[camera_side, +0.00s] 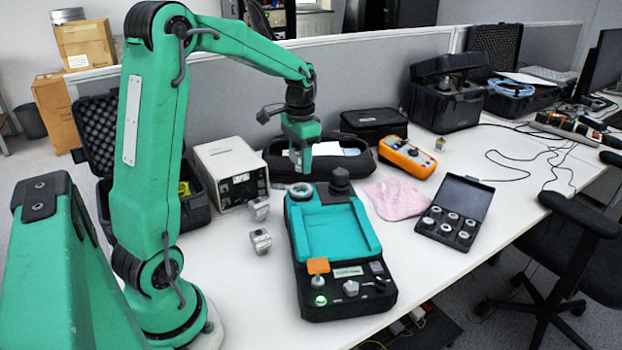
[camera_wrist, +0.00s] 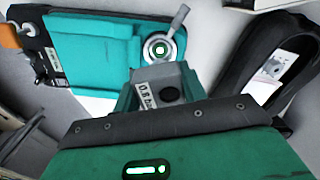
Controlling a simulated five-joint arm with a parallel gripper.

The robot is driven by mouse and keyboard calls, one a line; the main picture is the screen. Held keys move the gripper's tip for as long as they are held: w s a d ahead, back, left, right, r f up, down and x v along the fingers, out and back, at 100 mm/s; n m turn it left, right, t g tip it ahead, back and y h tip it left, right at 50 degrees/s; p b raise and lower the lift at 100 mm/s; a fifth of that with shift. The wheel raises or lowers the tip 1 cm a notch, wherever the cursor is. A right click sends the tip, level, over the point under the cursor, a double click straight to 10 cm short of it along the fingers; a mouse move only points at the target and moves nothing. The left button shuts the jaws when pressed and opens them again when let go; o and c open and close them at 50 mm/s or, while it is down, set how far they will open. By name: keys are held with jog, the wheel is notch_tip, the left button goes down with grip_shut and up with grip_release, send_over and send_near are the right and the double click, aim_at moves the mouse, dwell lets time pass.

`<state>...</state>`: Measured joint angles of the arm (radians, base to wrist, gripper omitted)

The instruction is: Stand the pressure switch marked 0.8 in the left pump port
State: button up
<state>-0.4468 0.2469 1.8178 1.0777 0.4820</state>
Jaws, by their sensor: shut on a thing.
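My gripper (camera_side: 300,158) is shut on a grey pressure switch (camera_wrist: 152,90) whose label reads 0.8, seen upside down in the wrist view. The held switch is too small to make out clearly in the side view. The teal and black pump (camera_side: 338,236) stands on the table. A black knob-like piece (camera_side: 340,181) stands at the pump's right back corner.
Two loose grey switches (camera_side: 258,209) (camera_side: 261,241) stand left of the pump. A white meter box (camera_side: 230,170) is behind them. A pink cloth (camera_side: 396,198), an orange multimeter (camera_side: 408,156) and an open black case of weights (camera_side: 452,218) lie to the right. A black pouch (camera_side: 352,168) is behind the pump.

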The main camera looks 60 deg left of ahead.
aim_at(301, 191)
jog(key=shift+f, duration=2.9)
jog(key=shift+f, duration=0.35)
jog(key=o, duration=1.2)
jog(key=shift+r, duration=3.95)
